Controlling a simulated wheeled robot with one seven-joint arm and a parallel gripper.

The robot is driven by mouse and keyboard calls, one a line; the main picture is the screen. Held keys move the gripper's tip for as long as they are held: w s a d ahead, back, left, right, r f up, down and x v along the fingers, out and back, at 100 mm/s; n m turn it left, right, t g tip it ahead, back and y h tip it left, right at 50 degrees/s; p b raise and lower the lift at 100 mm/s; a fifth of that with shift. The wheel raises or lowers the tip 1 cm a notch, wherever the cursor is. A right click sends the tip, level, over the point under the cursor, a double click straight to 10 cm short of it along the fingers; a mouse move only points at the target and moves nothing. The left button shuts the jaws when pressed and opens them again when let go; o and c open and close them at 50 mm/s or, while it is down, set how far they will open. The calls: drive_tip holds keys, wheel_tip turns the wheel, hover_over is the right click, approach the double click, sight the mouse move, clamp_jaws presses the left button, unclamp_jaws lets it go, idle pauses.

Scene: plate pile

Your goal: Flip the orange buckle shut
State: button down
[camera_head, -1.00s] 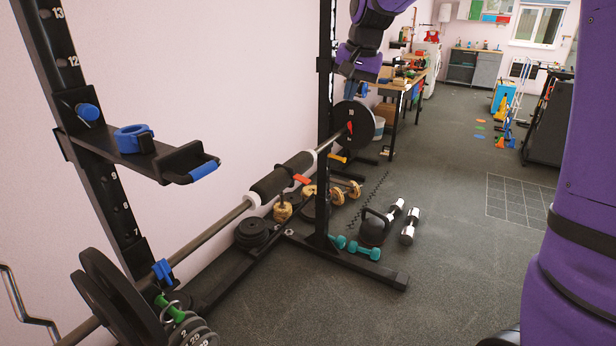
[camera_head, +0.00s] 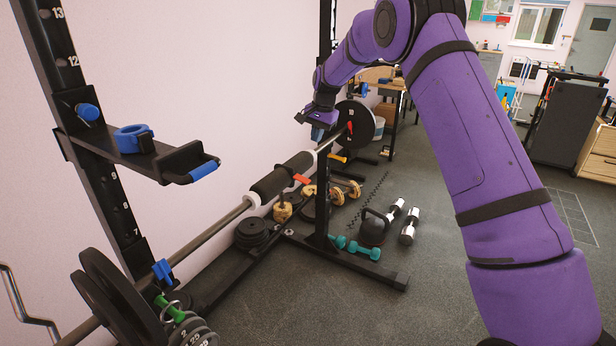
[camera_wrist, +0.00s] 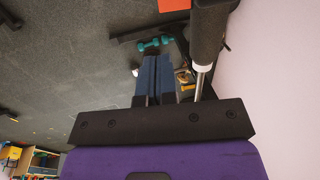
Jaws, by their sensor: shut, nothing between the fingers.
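The orange buckle (camera_head: 302,180) sticks out from the side of the black pad (camera_head: 280,178) on the barbell (camera_head: 237,212). An orange patch at the top edge of the wrist view (camera_wrist: 173,5) looks like the same buckle, partly cut off. My gripper (camera_head: 317,134) is shut and empty, close to the bar between the pad and the far weight plate. In the wrist view its blue fingers (camera_wrist: 153,60) lie together, beside the bar and the pad's white end and apart from the buckle. I cannot tell how far the buckle is open.
The rack upright (camera_head: 322,225) stands in front of the bar near my gripper. The far weight plate (camera_head: 357,128) has a red clip. Teal dumbbells (camera_head: 364,250) and a kettlebell (camera_head: 373,228) lie on the floor. The floor at front right is open.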

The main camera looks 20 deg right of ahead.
sight(307, 181)
drive_tip(key=f, duration=0.1)
drive_tip(key=w+f, duration=0.1)
drive_tip(key=shift+w+a+f, duration=0.1)
drive_tip(key=shift+w+f, duration=0.2)
drive_tip(key=shift+f, duration=0.05)
drive_tip(key=shift+f, duration=0.1)
drive_tip(key=f, duration=0.4)
drive_tip(key=w+a+f, duration=0.1)
drive_tip(key=f, duration=0.8)
drive_tip(key=shift+w+a+f, duration=0.3)
drive_tip(key=shift+w+a, duration=0.1)
